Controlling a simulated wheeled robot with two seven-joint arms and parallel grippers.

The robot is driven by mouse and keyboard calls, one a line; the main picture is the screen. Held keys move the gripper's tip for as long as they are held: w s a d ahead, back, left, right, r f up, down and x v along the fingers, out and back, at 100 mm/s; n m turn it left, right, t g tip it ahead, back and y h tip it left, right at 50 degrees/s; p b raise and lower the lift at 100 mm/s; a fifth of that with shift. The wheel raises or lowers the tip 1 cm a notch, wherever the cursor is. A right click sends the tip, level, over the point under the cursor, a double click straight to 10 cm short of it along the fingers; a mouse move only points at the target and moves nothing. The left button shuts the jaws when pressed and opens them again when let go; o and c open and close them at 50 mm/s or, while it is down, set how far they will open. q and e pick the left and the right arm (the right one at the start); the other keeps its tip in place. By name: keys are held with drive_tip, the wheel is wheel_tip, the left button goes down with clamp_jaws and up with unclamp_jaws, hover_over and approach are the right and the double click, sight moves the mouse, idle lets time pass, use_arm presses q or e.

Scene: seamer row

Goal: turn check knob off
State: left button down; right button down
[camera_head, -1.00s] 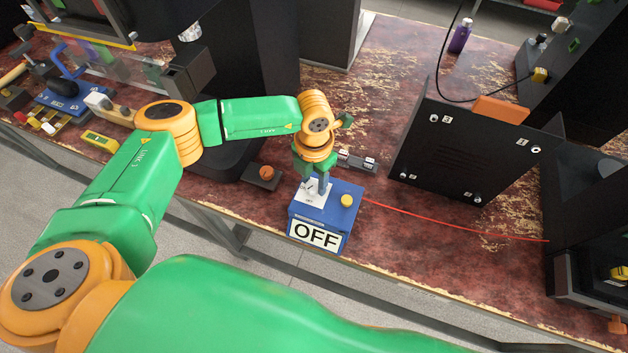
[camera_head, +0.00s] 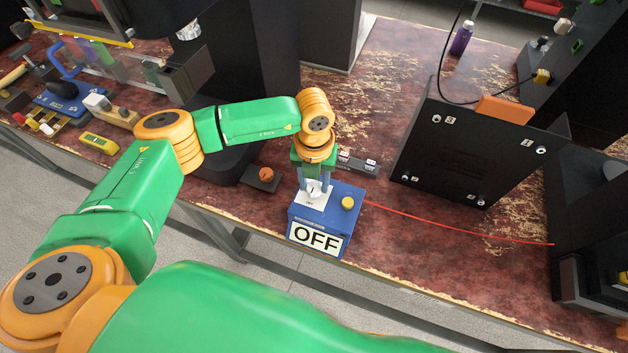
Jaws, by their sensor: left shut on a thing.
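A blue box (camera_head: 334,215) stands near the front edge of the bench. Its front bears a white sign (camera_head: 316,238) reading OFF. On its top are a white plate (camera_head: 310,201) and a yellow button (camera_head: 348,202). My left gripper (camera_head: 314,187) points down over the white plate, its fingers shut on the small check knob there. The knob is mostly hidden between the fingers, and its pointing direction is too small to read. My right gripper does not show.
A black panel (camera_head: 465,150) stands to the right. A red cable (camera_head: 450,226) runs from the box to the right. An orange button on a dark base (camera_head: 262,184) sits left of the box. A purple bottle (camera_head: 461,38) stands at the back.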

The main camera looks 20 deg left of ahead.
sight(314, 186)
use_arm(q)
drive_tip(key=shift+w+r, duration=0.1)
drive_tip(key=shift+c, duration=2.1)
unclamp_jaws()
wheel_tip(314, 186, up, 6)
drive_tip(key=shift+r+b, duration=0.1)
drive_tip(key=shift+b, duration=0.7)
drive_tip(key=shift+r, duration=0.4)
